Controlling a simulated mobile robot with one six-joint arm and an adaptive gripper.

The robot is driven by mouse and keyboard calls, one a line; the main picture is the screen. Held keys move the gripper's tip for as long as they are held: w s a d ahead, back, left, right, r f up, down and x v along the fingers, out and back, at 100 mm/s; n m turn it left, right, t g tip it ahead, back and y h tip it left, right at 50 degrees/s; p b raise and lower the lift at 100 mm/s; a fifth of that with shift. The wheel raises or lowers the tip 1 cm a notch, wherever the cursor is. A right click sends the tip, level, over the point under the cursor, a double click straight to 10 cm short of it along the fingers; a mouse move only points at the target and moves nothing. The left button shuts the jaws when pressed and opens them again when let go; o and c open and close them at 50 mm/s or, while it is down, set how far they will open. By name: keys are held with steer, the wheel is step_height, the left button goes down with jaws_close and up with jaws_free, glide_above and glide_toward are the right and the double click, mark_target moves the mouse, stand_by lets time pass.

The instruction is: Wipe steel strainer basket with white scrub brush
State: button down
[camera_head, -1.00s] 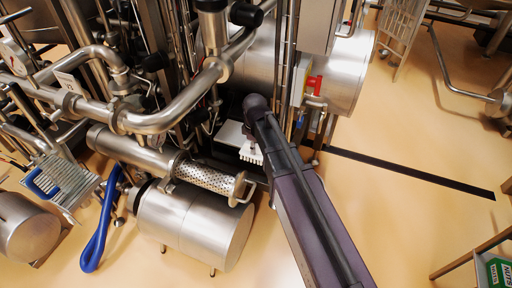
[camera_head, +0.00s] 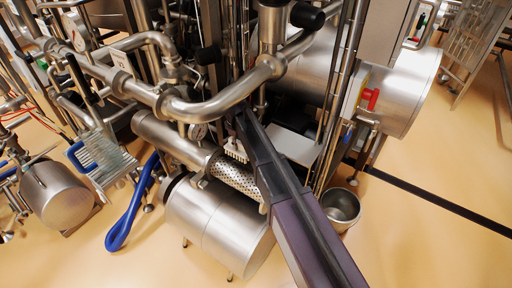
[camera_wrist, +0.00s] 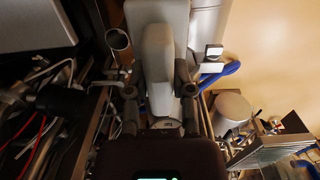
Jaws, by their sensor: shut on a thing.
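The steel strainer basket (camera_head: 240,178), a perforated cylinder, juts out from the end of a steel pipe housing in the head view. My arm crosses in front of its right end. The white scrub brush (camera_head: 235,150) is just above the basket, bristles down; whether they touch it I cannot tell. In the wrist view my gripper (camera_wrist: 158,90) is shut on the brush (camera_wrist: 158,55), whose pale grey handle and back fill the upper middle. My gripper is mostly hidden behind my arm in the head view.
Thick steel pipes (camera_head: 225,98) run close above the basket. A steel cylinder (camera_head: 215,222) lies below it. A blue loop (camera_head: 128,215) hangs to the left, and a steel bowl (camera_head: 341,207) stands right of my arm. The floor in front is clear.

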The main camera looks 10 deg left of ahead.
steer(key=shift+w+a+f, duration=0.1)
steer(key=shift+a+f, duration=0.1)
steer(key=shift+a, duration=1.05)
